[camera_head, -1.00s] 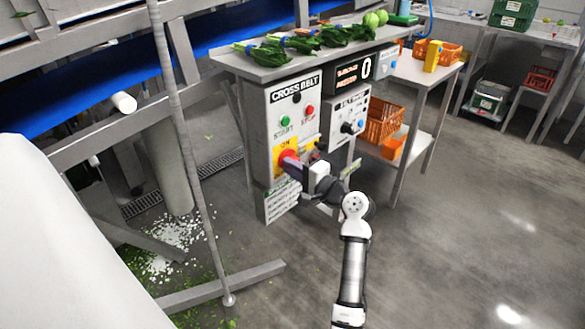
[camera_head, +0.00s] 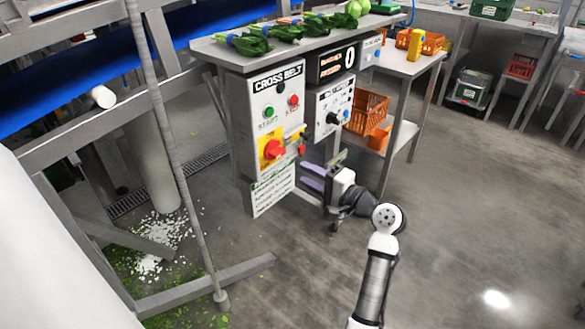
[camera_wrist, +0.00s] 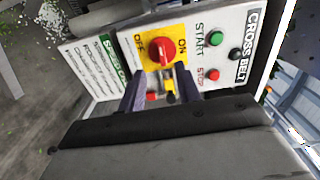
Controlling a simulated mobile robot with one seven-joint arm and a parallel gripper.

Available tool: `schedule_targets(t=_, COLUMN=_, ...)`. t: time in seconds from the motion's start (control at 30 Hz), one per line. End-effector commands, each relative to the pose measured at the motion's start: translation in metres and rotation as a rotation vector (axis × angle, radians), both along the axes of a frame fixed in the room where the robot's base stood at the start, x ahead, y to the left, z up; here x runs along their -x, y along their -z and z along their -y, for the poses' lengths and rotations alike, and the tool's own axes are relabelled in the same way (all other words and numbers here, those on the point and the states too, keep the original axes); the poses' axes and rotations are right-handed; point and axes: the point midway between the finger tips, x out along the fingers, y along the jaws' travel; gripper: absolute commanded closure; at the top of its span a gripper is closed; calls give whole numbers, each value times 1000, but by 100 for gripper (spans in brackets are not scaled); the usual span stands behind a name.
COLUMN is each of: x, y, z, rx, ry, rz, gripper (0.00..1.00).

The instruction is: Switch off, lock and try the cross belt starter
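The grey CROSS BELT starter box (camera_head: 257,92) stands under the table's left end. Its front has a green START button (camera_head: 268,112), a red STOP button (camera_head: 293,101) and a red rotary switch (camera_head: 274,150) on a yellow plate. The switch also shows in the wrist view (camera_wrist: 166,52), between OFF and ON; I cannot tell which it points to. A yellow part (camera_wrist: 170,88) and a small red part (camera_wrist: 152,97) sit beside the switch. My gripper (camera_head: 304,176) is open and empty, apart from the box, right of and below the switch.
A second control panel (camera_head: 334,104) with a black knob stands just right of the box. Orange crates (camera_head: 368,110) sit on the side table's lower shelf. Leafy bundles (camera_head: 300,27) lie on the tabletop. A slanted grey post (camera_head: 172,140) stands at left. Floor at right is clear.

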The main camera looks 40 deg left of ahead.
Motion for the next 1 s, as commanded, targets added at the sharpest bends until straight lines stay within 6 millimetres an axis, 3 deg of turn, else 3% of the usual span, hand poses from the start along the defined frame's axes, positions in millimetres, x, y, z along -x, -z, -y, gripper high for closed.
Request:
schedule_targets(t=0.13, x=1, y=0, z=22, rx=0, ry=2, rz=0, gripper=67)
schedule_targets(t=0.4, x=3, y=0, z=33, rx=1, ry=-1, rz=0, gripper=67)
schedule_targets(t=0.83, x=3, y=-1, z=31, rx=0, ry=2, rz=6, gripper=67)
schedule_targets(t=0.93, x=3, y=-14, z=19, rx=1, ry=38, rz=76, gripper=67)
schedule_targets(t=1.0, x=3, y=-34, z=2, rx=1, ry=99, rz=191, gripper=67)
